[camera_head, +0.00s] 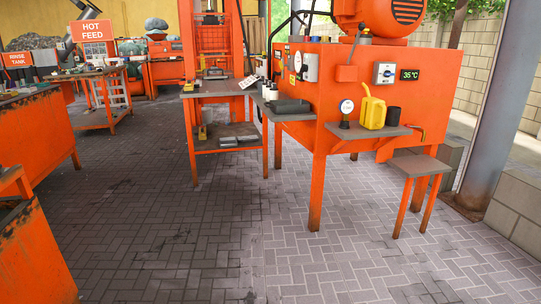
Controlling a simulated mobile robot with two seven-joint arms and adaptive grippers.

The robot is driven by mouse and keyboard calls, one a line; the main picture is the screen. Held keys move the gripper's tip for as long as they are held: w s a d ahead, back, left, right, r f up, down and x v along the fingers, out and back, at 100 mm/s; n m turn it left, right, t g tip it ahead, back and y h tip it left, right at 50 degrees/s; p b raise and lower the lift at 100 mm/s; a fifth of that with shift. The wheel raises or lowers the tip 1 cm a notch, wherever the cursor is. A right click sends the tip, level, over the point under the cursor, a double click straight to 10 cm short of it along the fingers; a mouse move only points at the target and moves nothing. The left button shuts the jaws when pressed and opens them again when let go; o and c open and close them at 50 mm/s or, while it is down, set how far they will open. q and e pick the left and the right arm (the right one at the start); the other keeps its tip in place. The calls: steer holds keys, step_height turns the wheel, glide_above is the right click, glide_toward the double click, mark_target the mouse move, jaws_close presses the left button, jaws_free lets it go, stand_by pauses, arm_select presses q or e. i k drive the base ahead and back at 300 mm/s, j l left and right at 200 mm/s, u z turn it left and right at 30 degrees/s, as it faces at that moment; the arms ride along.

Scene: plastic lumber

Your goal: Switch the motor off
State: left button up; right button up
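The motor, a large orange drum with a slotted end cover (408,11), sits on top of a big orange machine cabinet and is cut off by the top edge. On the cabinet's front is a grey switch box with a dark blue face and a rotary knob (384,73). I cannot tell its setting. A black display (410,75) beside it reads 35 °C. A grey box (310,67) is on the cabinet's left side, and a lever with a round knob (362,32) stands near the top. Neither gripper is in view.
A shelf on the cabinet (366,131) holds a yellow can (372,110), a gauge (346,112) and a dark cup (393,116). A small stool-like table (418,165) stands in front at right. Orange benches line the left. The paved floor (190,235) between is clear.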

mark_target(303, 68)
steer(key=i+j+z, duration=0.6)
steer(key=i+j, duration=0.4)
steer(key=j, duration=0.15)
steer(key=i+j+z, duration=0.6)
steer(key=j, duration=0.2)
steer(key=k, duration=0.05)
